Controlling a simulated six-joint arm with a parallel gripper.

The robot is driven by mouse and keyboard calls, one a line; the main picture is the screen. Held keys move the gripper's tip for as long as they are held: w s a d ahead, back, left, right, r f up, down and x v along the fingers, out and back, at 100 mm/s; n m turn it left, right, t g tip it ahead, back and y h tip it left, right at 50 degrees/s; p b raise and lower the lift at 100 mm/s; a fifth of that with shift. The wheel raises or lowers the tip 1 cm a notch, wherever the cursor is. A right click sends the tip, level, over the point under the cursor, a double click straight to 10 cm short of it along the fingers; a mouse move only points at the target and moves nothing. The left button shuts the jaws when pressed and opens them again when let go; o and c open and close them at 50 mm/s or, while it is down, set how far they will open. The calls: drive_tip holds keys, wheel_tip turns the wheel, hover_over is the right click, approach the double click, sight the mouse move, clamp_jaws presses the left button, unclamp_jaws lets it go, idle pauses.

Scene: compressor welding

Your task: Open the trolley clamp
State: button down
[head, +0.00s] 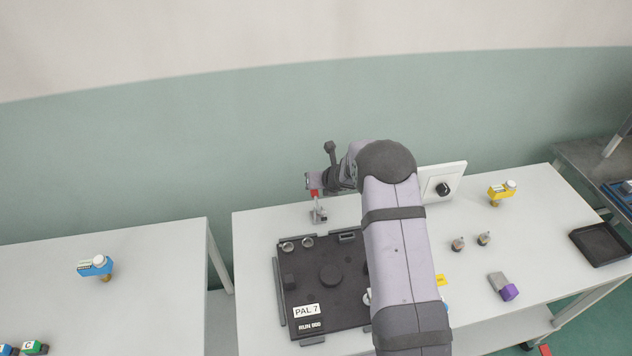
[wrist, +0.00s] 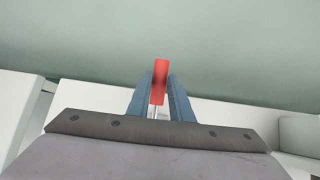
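The trolley clamp (head: 320,215) stands at the back edge of the middle table, behind the dark pallet plate. Its red handle (head: 314,193) points up beside my gripper (head: 314,182). In the wrist view the red handle (wrist: 160,82) stands between the two blue fingers of my gripper (wrist: 160,80), with a thin metal rod below it. The fingers flank the handle closely on both sides. I cannot tell whether they press on it or leave a small gap. My arm hides part of the plate and table.
The dark plate (head: 297,285) labelled PAL 7 lies in front of the clamp. A white panel with a black knob (head: 442,189) stands right of my wrist. A yellow part (head: 499,194), small metal parts and a black tray (head: 600,244) are further right.

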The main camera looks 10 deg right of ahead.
drive_tip(key=w+d+r+m+t+h+b, duration=0.15)
drive_tip(key=w+r+m, duration=0.25)
drive_tip(key=r, duration=0.7)
drive_tip(key=w+d+r+m+t+h+b, duration=0.1)
drive_tip(key=w+d+r+m+t+b, duration=0.25)
drive_tip(key=r, duration=0.75)
drive_tip(key=s+a+f+m+g, duration=0.1)
drive_tip(key=s+f+m+g, duration=0.1)
drive_tip(key=m, duration=0.7)
drive_tip(key=s+a+f+m+g, duration=0.1)
drive_tip(key=s+f+m+g, duration=0.2)
drive_tip(key=s+m, duration=0.3)
drive_tip(key=s+a+f+m+g+y, duration=0.1)
drive_tip(key=s+f+m+g, duration=0.1)
drive_tip(key=m, duration=1.1)
drive_tip(key=shift+s+a+f+g+p, duration=0.4)
drive_tip(key=shift+s+g, duration=0.4)
drive_tip(key=shift+s, duration=0.55)
